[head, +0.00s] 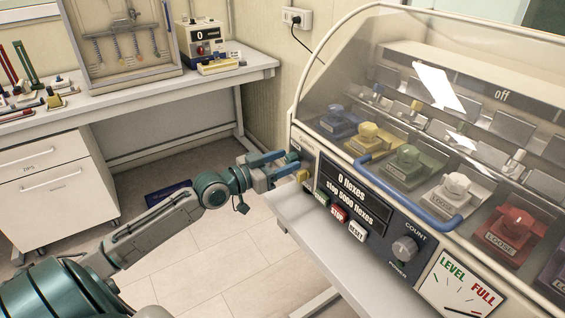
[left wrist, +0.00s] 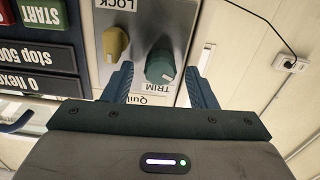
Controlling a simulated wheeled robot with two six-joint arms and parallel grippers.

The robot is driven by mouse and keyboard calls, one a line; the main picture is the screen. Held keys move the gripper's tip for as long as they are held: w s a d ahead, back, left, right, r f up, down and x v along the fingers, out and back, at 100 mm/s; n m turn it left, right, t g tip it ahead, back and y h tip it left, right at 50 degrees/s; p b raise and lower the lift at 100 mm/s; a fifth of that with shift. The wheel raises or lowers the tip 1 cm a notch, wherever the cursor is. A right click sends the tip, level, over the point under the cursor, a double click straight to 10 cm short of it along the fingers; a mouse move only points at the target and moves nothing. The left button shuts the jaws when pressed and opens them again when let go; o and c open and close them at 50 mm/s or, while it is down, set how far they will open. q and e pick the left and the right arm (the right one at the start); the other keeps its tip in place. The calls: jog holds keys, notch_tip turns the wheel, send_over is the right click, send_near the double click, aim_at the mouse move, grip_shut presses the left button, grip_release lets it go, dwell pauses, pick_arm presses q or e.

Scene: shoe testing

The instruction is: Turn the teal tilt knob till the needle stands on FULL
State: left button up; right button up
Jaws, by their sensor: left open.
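The teal knob (left wrist: 160,68) sits on the panel in the left wrist view, beside an upside-down label reading TRIM. My left gripper (head: 288,160) is at the left end of the machine's front panel. In the left wrist view its two fingers are open, one on either side of the teal knob; I cannot tell whether they touch it. In the head view the knob is largely hidden by the gripper. The dial (head: 462,283) with LEVEL and FULL is at the lower right of the head view. Its needle is too small to read surely. My right gripper is not in view.
A yellow knob (left wrist: 116,43) is close beside the left finger in the wrist view. START, STOP and RESET buttons and a grey knob (head: 404,248) lie along the panel. A clear cover with a blue handle (head: 408,196) encloses several coloured clamps. A bench (head: 130,95) stands behind.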

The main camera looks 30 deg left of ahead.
pick_arm(q)
jog(key=c, duration=1)
jog(key=shift+n, duration=0.7)
jog(key=shift+n+p, duration=0.4)
jog(key=shift+n, duration=0.4)
jog(key=o, duration=1)
